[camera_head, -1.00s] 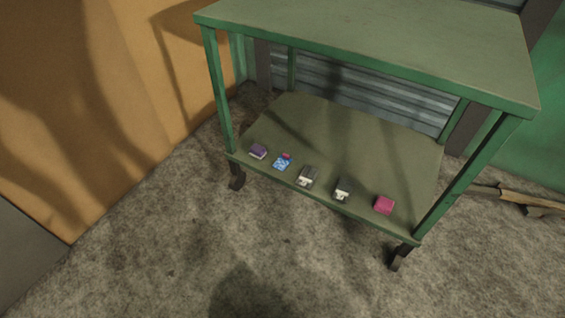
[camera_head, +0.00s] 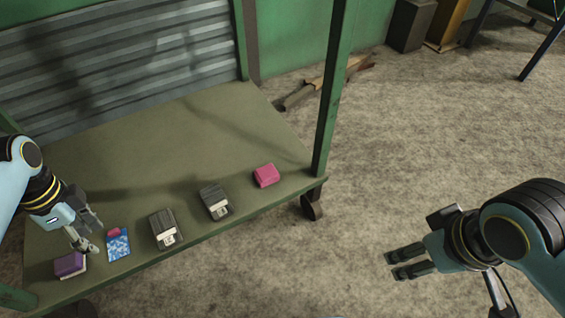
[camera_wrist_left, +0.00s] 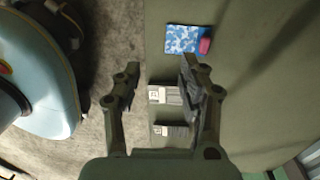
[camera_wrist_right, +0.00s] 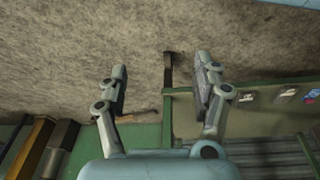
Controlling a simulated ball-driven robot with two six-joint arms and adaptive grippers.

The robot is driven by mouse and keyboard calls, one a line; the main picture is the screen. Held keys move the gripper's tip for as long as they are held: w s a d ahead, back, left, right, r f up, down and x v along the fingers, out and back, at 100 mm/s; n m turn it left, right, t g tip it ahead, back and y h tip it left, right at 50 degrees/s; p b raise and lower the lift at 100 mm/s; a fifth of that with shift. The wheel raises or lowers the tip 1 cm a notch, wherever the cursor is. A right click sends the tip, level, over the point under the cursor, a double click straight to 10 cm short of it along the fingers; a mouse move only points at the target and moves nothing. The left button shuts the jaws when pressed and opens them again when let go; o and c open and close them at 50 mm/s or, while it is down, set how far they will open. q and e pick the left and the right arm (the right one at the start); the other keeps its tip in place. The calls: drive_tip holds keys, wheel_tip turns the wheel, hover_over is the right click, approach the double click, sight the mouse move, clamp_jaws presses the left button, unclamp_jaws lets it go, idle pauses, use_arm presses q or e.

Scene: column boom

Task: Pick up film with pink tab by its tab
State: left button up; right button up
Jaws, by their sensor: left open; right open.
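The film (camera_head: 118,246) is a blue and white patterned square lying flat near the front edge of the green lower shelf (camera_head: 200,120). Its pink tab (camera_head: 113,232) sticks up at its back edge. In the left wrist view the film (camera_wrist_left: 183,39) lies ahead of the fingers, with the pink tab (camera_wrist_left: 205,45) at its right end. My left gripper (camera_head: 91,240) is open and empty above the shelf, just left of the film and apart from it. My right gripper (camera_head: 391,266) is open and empty over the floor, to the right of the shelf.
A purple block (camera_head: 70,264) lies left of the film. Two grey-and-white items, one nearer (camera_head: 165,230) and one farther (camera_head: 214,202), and a pink block (camera_head: 266,175) lie to its right. A green post (camera_head: 335,90) stands at the shelf's right corner. Sticks (camera_head: 325,80) lie on the floor behind.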

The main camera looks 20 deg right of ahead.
use_arm(q)
drive_tip(key=t+b, duration=0.1)
drive_tip(key=b, duration=0.1)
hover_over(116, 229)
wheel_tip(116, 229, down, 5)
drive_tip(key=b, duration=0.3)
drive_tip(key=shift+r, duration=0.2)
drive_tip(key=shift+f, duration=0.25)
wheel_tip(116, 229, down, 3)
drive_tip(key=b, duration=0.2)
drive_tip(key=shift+s+b, duration=0.1)
drive_tip(key=shift+b, duration=0.3)
drive_tip(key=shift+f+b, duration=0.45)
drive_tip(key=shift+f, duration=0.55)
use_arm(e)
wheel_tip(116, 229, down, 6)
drive_tip(key=w+a+t, duration=0.1)
drive_tip(key=w+t, duration=0.1)
drive_tip(key=t, duration=0.4)
drive_tip(key=shift+w+a+f+y, duration=0.2)
drive_tip(key=shift+w+a+y, duration=0.1)
drive_tip(key=shift+a, duration=0.05)
use_arm(q)
clamp_jaws()
